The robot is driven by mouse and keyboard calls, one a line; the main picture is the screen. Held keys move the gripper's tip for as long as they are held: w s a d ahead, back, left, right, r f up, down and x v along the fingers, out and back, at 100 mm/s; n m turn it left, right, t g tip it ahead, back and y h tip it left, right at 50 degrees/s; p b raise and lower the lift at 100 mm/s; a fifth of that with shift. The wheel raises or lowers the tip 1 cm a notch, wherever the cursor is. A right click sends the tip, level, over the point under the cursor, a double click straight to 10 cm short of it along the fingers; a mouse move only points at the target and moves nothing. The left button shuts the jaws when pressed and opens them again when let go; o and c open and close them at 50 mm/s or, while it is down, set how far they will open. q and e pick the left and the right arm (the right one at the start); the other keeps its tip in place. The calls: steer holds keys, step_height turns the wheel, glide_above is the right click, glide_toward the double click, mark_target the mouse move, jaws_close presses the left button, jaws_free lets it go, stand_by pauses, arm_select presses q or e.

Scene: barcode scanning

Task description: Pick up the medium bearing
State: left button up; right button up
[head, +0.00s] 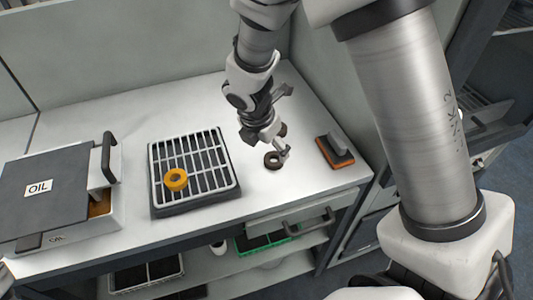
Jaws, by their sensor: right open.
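A dark ring-shaped bearing (271,161) lies flat on the white worktop. A second dark round piece (282,130) lies just behind it, partly hidden by my right gripper. I cannot tell for certain by size which is the medium bearing. My left gripper is out of view.
A box with a dark lid marked OIL (40,190) stands at the left. An orange-edged block with a grey handle (335,151) lies right of the bearings. A drawer with a handle (308,222) is below the worktop edge. Green and dark crates sit on the lower shelf.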

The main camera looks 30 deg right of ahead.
mark_target(273, 158)
steer(key=shift+s+d+f+b, duration=0.2)
steer(key=shift+f+b, duration=0.1)
steer(key=shift+f, duration=0.3)
steer(key=shift+s+d+f+b, duration=0.1)
steer(key=shift+d+f+b, duration=0.15)
steer(key=shift+f, duration=0.35)
steer(key=f, duration=0.1)
steer(key=w+d+f+b, duration=0.1)
steer(key=f, duration=0.1)
steer(key=shift+w, duration=0.1)
steer(key=shift+w+f, duration=0.1)
steer(key=shift+w, duration=0.05)
steer(key=shift+s+r, duration=0.25)
steer(key=shift+c, duration=0.7)
steer(key=shift+s, duration=0.1)
steer(key=c, duration=0.5)
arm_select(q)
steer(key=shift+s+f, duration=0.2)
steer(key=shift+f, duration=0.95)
arm_select(e)
steer(key=c, duration=0.7)
